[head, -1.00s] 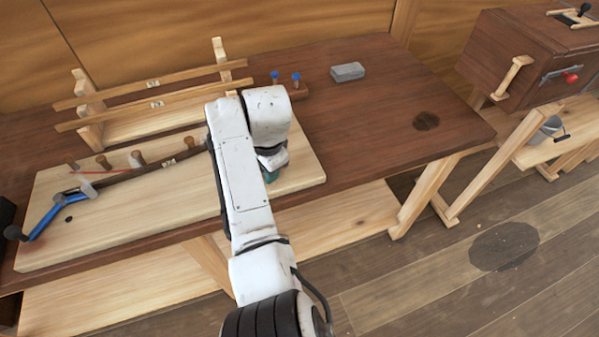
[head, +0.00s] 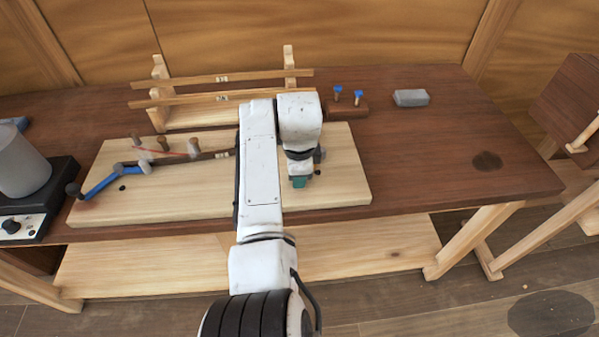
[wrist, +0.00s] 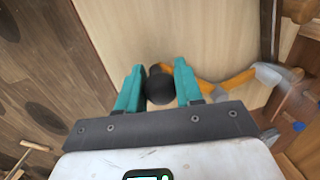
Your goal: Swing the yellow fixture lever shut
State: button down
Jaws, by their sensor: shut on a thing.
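The yellow fixture lever (wrist: 237,80) shows in the wrist view as an orange-yellow bar with a black ball knob (wrist: 160,92). It runs to the right from the knob to a grey pivot over the pale board. My gripper (wrist: 159,78) has its two teal fingers on either side of the knob and is shut on it. In the head view my gripper (head: 301,181) is low over the right part of the board, and my arm hides most of the yellow lever. A similar blue lever (head: 101,184) with a dark knob lies at the board's left end.
The pale board (head: 190,205) lies on the brown bench (head: 440,170). Pegs and a dark bent strip (head: 195,160) are on it. A slatted rack (head: 220,88) stands behind. A grey block (head: 411,97) sits back right; a grey pot (head: 20,163) stands left. The bench's right side is mostly clear.

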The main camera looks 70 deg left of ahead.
jog(key=shift+s+a, duration=0.1)
jog(key=shift+s, duration=0.1)
jog(key=c, duration=0.8)
grip_release()
jog(key=shift+o, duration=0.2)
notch_tip(320, 180, up, 11)
jog(key=d, duration=0.2)
jog(key=shift+s+f, duration=0.15)
jog(key=shift+f, duration=0.05)
